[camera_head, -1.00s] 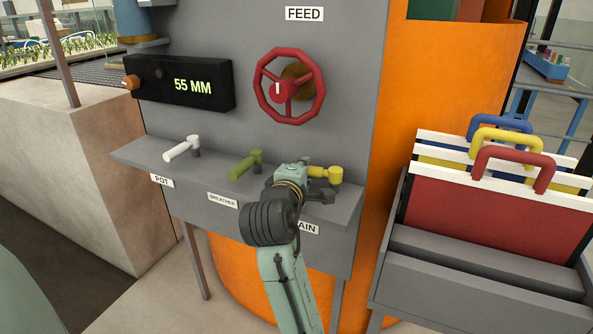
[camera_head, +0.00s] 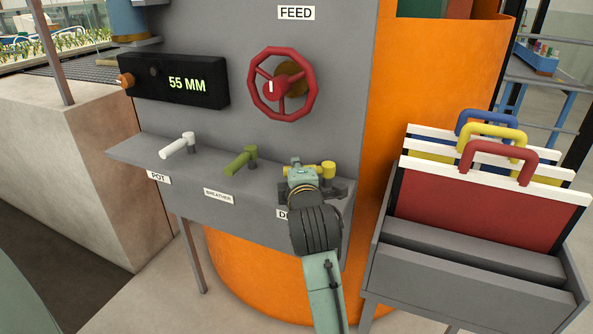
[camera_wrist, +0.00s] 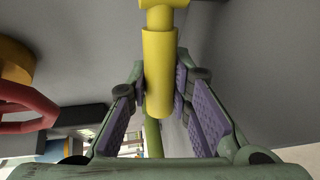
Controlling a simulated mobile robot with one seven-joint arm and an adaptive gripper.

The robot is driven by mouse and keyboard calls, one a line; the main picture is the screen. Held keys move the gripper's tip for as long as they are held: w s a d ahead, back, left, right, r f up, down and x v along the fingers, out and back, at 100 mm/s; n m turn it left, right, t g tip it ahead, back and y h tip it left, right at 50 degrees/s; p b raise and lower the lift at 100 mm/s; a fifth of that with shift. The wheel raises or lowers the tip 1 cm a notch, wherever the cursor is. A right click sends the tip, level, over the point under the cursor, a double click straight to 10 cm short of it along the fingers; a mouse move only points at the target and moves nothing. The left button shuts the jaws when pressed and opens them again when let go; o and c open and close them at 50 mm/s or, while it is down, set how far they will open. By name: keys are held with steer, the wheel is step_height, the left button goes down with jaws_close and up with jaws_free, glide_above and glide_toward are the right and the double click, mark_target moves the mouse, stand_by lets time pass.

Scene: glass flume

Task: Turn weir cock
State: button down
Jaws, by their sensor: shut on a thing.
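Three lever cocks stand on the grey shelf (camera_head: 215,172): a white one (camera_head: 178,146) over the label POT, a green one (camera_head: 240,160) over BREATHER, and a yellow one (camera_head: 328,169) at the right end. The yellow cock's label is mostly hidden by my arm; only a D shows. My gripper (camera_head: 312,178) is at the yellow cock's lever, which lies level and points left. In the wrist view the yellow lever (camera_wrist: 158,75) runs between the purple pads of my gripper (camera_wrist: 160,95), which is shut on it. No readable label says weir.
A red handwheel (camera_head: 283,85) under the label FEED and a black display (camera_head: 178,80) reading 55 MM are on the grey panel above. An orange tank (camera_head: 425,100) stands behind. A grey rack (camera_head: 460,260) with handled boards stands at right.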

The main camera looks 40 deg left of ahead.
steer(key=c, duration=1.4)
jaws_free()
steer(key=shift+c, duration=0.2)
steer(key=v, duration=0.7)
steer(key=shift+s+d+r, duration=0.1)
steer(key=shift+s+d, duration=0.05)
steer(key=shift+s, duration=0.05)
